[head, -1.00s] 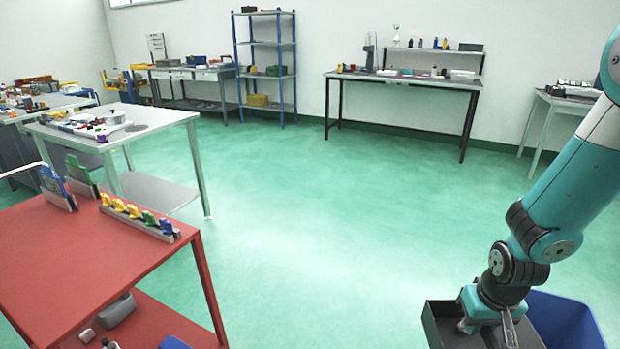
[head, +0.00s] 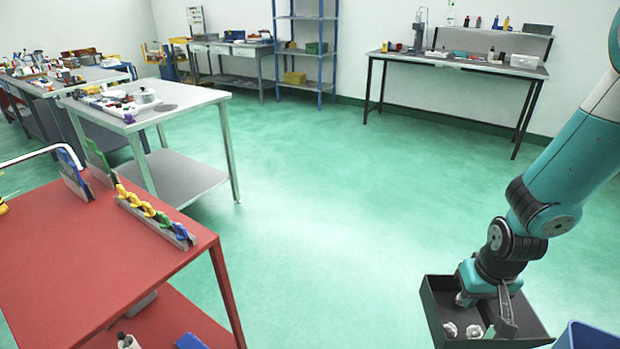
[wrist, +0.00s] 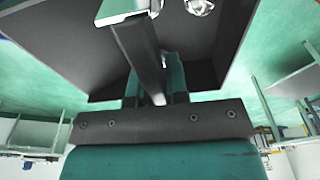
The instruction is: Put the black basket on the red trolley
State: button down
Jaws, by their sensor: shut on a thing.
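The black basket (head: 436,318) is at the lower right of the head view, with several silvery castings inside. My gripper (head: 503,310) reaches down at the basket and is shut on it; the wrist view also shows the gripper (wrist: 150,60) with the basket's dark wall (wrist: 205,75) around it. The basket appears held up, but its height above the floor is hard to tell. The red trolley (head: 95,262) stands at the lower left, apart from the basket. Its top is largely bare, and its front part is cut off by the frame.
Coloured clips on a rail (head: 152,215) and upright panels (head: 75,174) line the trolley's far edge. A blue bin (head: 590,338) is right of the basket. A grey table (head: 165,100) stands behind the trolley. Green floor (head: 340,220) is clear between trolley and basket.

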aim_at(48, 254)
jog(key=u, duration=1.5)
